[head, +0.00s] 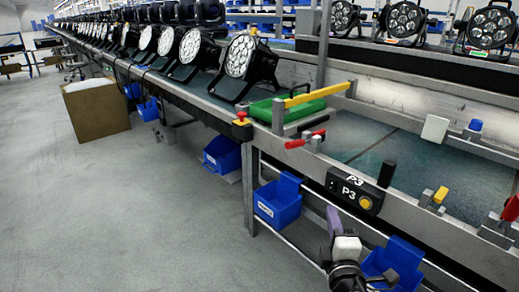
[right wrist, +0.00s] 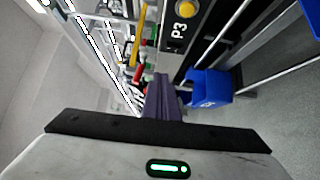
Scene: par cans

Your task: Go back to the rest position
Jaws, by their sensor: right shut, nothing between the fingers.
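My right gripper (head: 333,215) is low at the bottom of the head view, in front of the bench's lower edge and beside a blue bin. Its purple fingers point up in the picture, are shut together and hold nothing. They also show at the centre of the right wrist view (right wrist: 161,95). My left gripper is in no view.
The workbench (head: 440,240) runs along the right with a P3 button box (head: 355,193) on its front. Blue bins (head: 278,202) hang below it. Par cans (head: 240,57) line the conveyor. A cardboard box (head: 97,112) stands on the floor; the floor at left (head: 110,220) is clear.

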